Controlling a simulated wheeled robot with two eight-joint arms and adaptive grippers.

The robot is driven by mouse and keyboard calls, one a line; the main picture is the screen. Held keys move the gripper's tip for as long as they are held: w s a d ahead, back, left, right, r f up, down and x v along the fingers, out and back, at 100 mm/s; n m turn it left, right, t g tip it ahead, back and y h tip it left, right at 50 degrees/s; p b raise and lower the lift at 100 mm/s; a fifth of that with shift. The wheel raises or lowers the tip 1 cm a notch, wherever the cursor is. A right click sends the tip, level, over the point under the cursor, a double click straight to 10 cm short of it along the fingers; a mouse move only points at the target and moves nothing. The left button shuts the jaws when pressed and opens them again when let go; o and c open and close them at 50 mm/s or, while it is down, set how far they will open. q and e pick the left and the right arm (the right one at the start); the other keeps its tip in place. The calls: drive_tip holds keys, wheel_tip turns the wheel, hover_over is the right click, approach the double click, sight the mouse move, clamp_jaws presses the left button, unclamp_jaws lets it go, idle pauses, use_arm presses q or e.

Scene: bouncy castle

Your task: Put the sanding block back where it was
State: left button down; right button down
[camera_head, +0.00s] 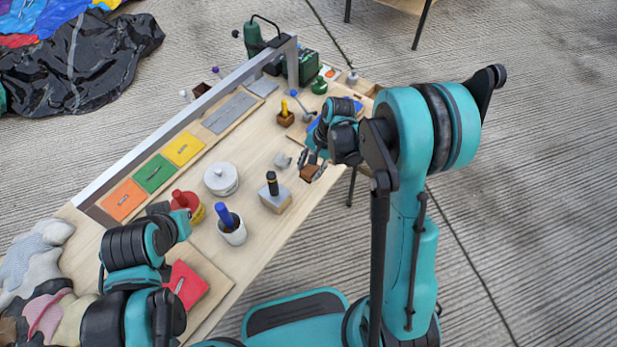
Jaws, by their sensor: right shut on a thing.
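A small brown block, which looks like the sanding block (311,173), is between the fingers of my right gripper (312,163). That gripper is shut on it at the right edge of the wooden table (262,247). I cannot tell whether the block touches the table. My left gripper (178,214) is over the near left part of the table, beside a red and yellow pot. Its fingers are not clear, so I cannot tell whether they are open.
A wooden block with a black-handled tool (273,193), a white cup with a blue handle (231,227) and a white lidded pot (221,179) stand mid-table. Orange, green and yellow patches (154,173) lie along the metal rail (180,118). A small grey piece (282,160) lies left of the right gripper.

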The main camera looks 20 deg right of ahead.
sight(311, 170)
drive_tip(key=shift+w+a+f, duration=0.15)
drive_tip(key=shift+w+f, duration=0.05)
drive_tip(key=shift+f, duration=0.05)
wheel_tip(311, 170, down, 4)
drive_tip(key=shift+b, duration=1.05)
drive_tip(key=shift+r, duration=0.15)
drive_tip(key=shift+s, duration=0.1)
drive_tip(key=shift+f, duration=0.25)
drive_tip(key=c, duration=1)
unclamp_jaws()
drive_tip(key=shift+r, duration=0.1)
drive_tip(key=shift+o, duration=0.2)
drive_tip(key=shift+r, duration=0.1)
